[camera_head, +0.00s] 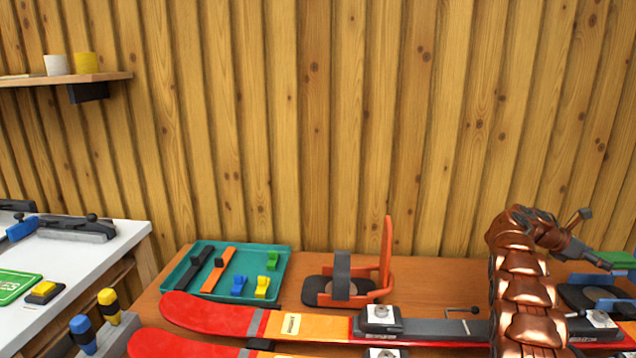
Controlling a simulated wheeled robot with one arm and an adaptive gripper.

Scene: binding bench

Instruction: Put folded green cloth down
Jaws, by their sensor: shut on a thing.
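My gripper (597,259) is at the right side of the view, at the end of my copper-coloured arm. It is shut on the folded green cloth (620,260), which shows as a flat green piece at the right edge. The cloth is held above a dark and blue binding part on the wooden bench (440,268). The picture's edge cuts off part of the cloth, and the gripper's fingertips are small and hard to make out.
Red and orange skis (215,313) lie along the bench front with metal binding parts on them. A teal tray (205,290) holds straps and small clips. An orange-and-black binding (340,282) stands mid-bench. A white table (115,260) is at left. Bare wood shows behind the skis.

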